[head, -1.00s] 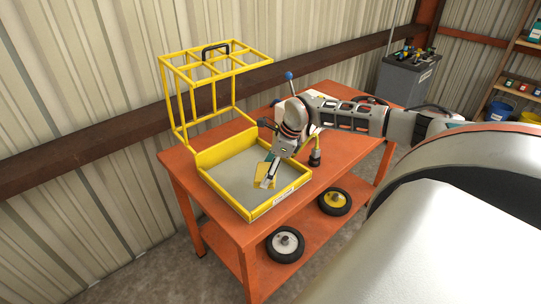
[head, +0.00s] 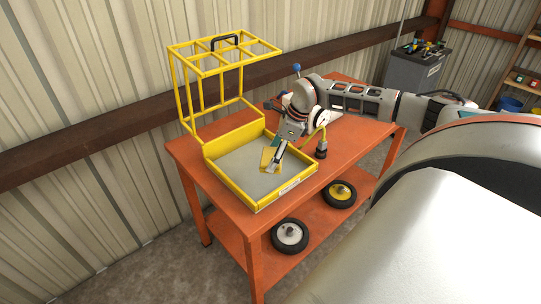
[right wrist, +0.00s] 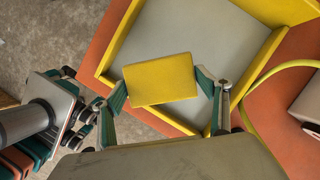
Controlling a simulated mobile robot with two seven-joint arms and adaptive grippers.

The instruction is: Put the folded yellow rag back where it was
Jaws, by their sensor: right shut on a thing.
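The folded yellow rag (head: 267,158) is a small flat block, seen large in the right wrist view (right wrist: 160,79). My right gripper (head: 273,166) is shut on it, with one green-padded finger at each short side, as the right wrist view (right wrist: 162,88) shows. The rag is over the grey floor of a yellow-rimmed tray (head: 233,190), toward its right side. I cannot tell exactly how high it is above the floor.
The tray stands on an orange workbench (head: 345,155) with an open yellow wire cage (head: 188,95) at its back. A black fitting with a yellow hose (head: 321,149) stands right of the tray. Two wheels (head: 290,236) lie on the lower shelf. The tray's left floor looks clear.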

